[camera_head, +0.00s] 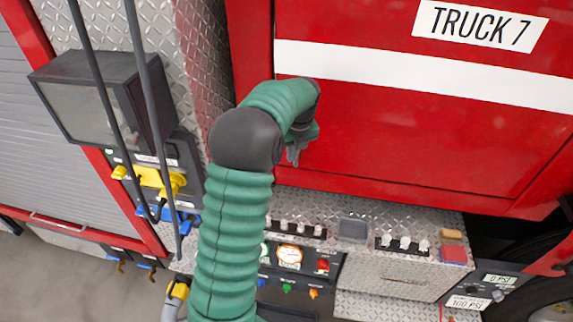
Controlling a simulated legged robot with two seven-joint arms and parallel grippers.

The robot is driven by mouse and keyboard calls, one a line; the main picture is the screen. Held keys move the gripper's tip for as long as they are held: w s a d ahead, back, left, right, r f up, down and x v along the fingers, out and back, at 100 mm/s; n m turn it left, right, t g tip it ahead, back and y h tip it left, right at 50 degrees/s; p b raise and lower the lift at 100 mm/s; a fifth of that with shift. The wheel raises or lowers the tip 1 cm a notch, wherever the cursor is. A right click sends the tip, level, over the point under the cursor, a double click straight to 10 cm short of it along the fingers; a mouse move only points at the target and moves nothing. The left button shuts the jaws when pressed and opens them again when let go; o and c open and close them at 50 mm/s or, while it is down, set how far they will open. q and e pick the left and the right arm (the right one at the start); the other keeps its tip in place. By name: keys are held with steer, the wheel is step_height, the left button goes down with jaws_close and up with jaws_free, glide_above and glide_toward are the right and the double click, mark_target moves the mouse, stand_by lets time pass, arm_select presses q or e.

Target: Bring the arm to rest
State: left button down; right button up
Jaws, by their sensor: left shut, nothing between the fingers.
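My left arm, in a green ribbed sleeve with a dark grey elbow, rises from the bottom of the head view and bends to the right at the top. My left gripper (295,153) is at its end, small and pointing down, in front of the red truck door (420,140). It is shut and holds nothing. It hangs above the bumper's diamond-plate top (335,205). I cannot tell whether it touches the door. My right gripper is not in view.
Below the gripper is a pump panel with a gauge (289,256) and a red switch (323,265). At left are a dark monitor (105,100), a yellow valve (155,180) and hanging black cables.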

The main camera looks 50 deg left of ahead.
arm_select(q)
step_height(320, 180, up, 3)
steer(key=w+d, duration=0.2)
steer(key=s+d+f+n+t+h+b, duration=0.1)
steer(key=s+d+f+n+b, duration=0.2)
steer(key=d+f+n+b, duration=1.4)
steer(key=s+d+f+n+b, duration=0.1)
steer(key=s+d+f+n, duration=0.1)
steer(key=s+d+f, duration=0.3)
steer(key=s+d+f+n+h+b, duration=0.1)
steer(key=s+d+f, duration=0.3)
steer(key=d+f, duration=0.5)
steer(key=shift+s+d+f+n+t+b, duration=0.2)
steer(key=shift+s+f+n+t+b, duration=0.2)
steer(key=shift+f+n+b, duration=0.25)
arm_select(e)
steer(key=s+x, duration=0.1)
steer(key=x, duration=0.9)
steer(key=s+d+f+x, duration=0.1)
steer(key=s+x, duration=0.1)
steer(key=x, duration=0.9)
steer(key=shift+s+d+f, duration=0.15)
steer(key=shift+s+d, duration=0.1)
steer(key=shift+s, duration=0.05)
